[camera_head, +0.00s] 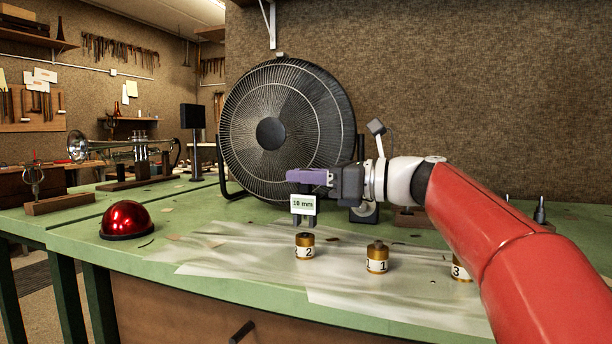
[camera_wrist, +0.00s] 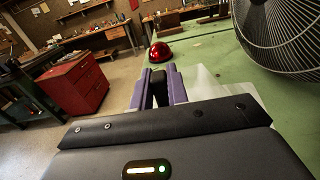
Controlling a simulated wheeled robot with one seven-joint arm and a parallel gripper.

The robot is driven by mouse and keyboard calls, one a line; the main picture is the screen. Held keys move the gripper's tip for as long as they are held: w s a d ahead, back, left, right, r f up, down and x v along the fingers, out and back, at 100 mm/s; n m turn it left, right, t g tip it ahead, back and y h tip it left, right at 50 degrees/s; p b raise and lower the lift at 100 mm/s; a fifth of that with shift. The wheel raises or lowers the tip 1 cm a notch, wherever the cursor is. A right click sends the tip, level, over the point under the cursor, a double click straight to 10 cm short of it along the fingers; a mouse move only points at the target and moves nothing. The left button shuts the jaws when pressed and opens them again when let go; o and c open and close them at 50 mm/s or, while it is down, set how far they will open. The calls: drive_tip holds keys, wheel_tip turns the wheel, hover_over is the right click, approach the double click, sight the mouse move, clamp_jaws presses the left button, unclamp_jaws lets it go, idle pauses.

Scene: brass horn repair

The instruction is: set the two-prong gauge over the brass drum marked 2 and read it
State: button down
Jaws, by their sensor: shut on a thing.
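My gripper (camera_head: 297,176), with purple fingers, is shut on the two-prong gauge (camera_head: 303,205), whose pale display reads "10 mm". The gauge hangs with its prongs pointing down. In the head view they end just above the top of the brass drum marked 2 (camera_head: 305,247), with a small gap; I cannot tell how well they line up in depth. That drum stands upright on the clear sheet. In the wrist view a dark part of the gauge (camera_wrist: 158,87) shows between the fingers (camera_wrist: 157,75); the drum is hidden there.
The drum marked 1 (camera_head: 377,258) stands to the right, and the drum marked 3 (camera_head: 460,268) is partly behind my arm. A large black fan (camera_head: 290,130) stands behind. A red dome (camera_head: 127,220) is at the left on the green bench (camera_head: 70,232). Wrinkled clear sheeting (camera_head: 235,262) lies under the drums.

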drive_tip(key=shift+f+b, duration=0.6)
drive_tip(key=shift+f, duration=0.3)
idle(1.0)
drive_tip(key=shift+r, duration=0.1)
drive_tip(key=shift+r+p, duration=2.45)
drive_tip(key=shift+p, duration=0.3)
